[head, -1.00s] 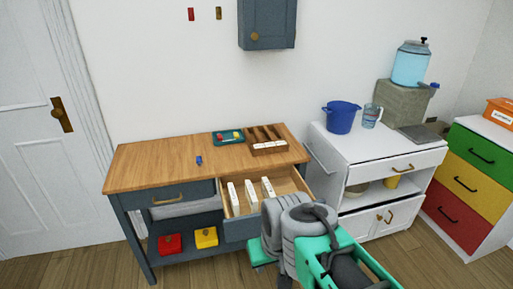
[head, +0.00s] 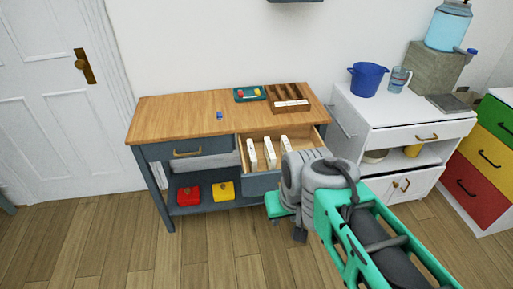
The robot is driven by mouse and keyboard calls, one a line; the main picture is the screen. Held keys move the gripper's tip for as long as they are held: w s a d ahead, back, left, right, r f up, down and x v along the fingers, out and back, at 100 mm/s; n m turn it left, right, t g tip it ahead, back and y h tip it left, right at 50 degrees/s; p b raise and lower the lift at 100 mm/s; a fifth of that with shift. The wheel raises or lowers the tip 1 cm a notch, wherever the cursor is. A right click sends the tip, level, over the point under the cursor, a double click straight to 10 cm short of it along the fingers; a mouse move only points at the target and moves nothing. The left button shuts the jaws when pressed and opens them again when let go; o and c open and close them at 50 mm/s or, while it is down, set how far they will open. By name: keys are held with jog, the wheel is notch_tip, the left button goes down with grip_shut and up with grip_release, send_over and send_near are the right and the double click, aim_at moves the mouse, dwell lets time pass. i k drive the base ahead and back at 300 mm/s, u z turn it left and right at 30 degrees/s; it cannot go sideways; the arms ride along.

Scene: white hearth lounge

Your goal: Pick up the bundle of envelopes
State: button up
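Several slim white bundles stand upright in the open drawer of the wooden-topped table: a left one (head: 252,154), a middle one (head: 269,153) and a right one (head: 286,147). They look like paper stacks, but I cannot tell which are envelopes. Another white item (head: 292,103) lies at the front of the brown wooden organizer (head: 283,91) on the tabletop. My grey and teal arm reaches in from the lower right, in front of the drawer's right side. My gripper (head: 300,235) seems to hang low in front of the table, mostly hidden by the arm; its fingers are unclear.
The open drawer (head: 262,184) juts out from the table (head: 185,120). A teal tray (head: 250,94) and a small blue item (head: 219,115) are on top. Red (head: 188,194) and yellow (head: 223,190) boxes sit below. A white cabinet (head: 395,117) stands right. Floor in front is clear.

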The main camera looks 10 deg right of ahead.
aim_at(251, 155)
jog(key=u, duration=0.05)
jog(key=k, duration=0.6)
jog(key=u, duration=0.9)
jog(key=i, duration=1.45)
jog(key=z, duration=0.45)
